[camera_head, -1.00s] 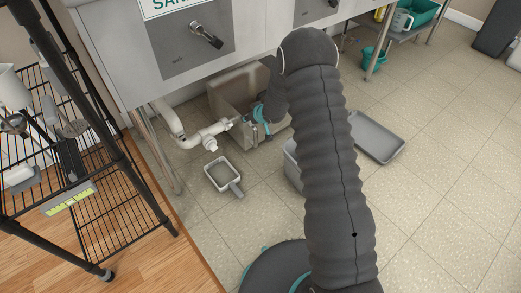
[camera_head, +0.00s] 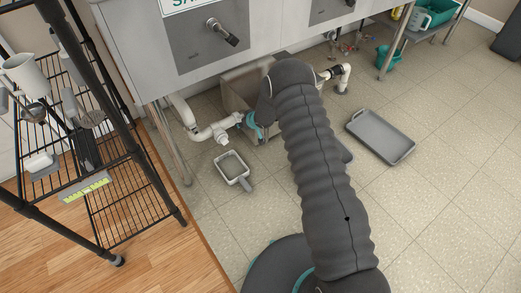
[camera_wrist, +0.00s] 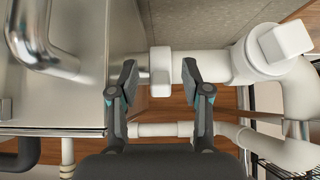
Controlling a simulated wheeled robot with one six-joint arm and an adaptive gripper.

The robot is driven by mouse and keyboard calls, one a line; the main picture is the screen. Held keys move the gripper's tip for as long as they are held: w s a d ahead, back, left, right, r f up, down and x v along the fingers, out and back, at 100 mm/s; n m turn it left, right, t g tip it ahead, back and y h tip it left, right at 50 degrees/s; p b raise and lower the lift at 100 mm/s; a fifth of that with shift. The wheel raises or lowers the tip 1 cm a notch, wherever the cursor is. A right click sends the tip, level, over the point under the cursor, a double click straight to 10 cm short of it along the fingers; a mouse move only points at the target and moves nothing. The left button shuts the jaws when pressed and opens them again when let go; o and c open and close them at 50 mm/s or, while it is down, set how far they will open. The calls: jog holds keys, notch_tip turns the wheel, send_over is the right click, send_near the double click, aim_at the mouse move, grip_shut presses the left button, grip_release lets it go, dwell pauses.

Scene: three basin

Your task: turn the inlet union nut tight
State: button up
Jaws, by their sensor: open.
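The inlet union nut is a white collar (camera_wrist: 160,62) on the white inlet pipe (camera_wrist: 213,64), between the metal box and a larger white fitting (camera_wrist: 275,50) in the wrist view. My gripper (camera_wrist: 159,76) is open, one finger on each side of the nut. Gaps seem to show beside the nut, so I cannot tell that either finger touches it. In the head view the white drain pipe (camera_head: 208,134) runs under the sink, and my gripper (camera_head: 250,126) is at its right end. My arm partly hides that area, and the nut is too small to make out there.
The metal box (camera_wrist: 60,95) with a bent handle (camera_wrist: 38,45) stands close on the left in the wrist view. A small grey pan (camera_head: 232,166) lies on the floor below the pipe. A grey tray (camera_head: 381,136) lies to the right. A wire rack (camera_head: 120,200) stands at left.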

notch_tip(320, 180, down, 6)
jog(key=w+f+t+y+b, duration=0.1)
jog(key=t+y+b, duration=0.4)
jog(key=t+b, duration=0.5)
jog(key=s+d+g, duration=0.1)
jog(key=s+d, duration=0.2)
jog(key=s, duration=0.2)
jog(key=s+d+r+g, duration=0.1)
jog(key=s+d, duration=0.3)
jog(key=s, duration=0.2)
jog(key=shift+s, duration=0.2)
dwell(0.5)
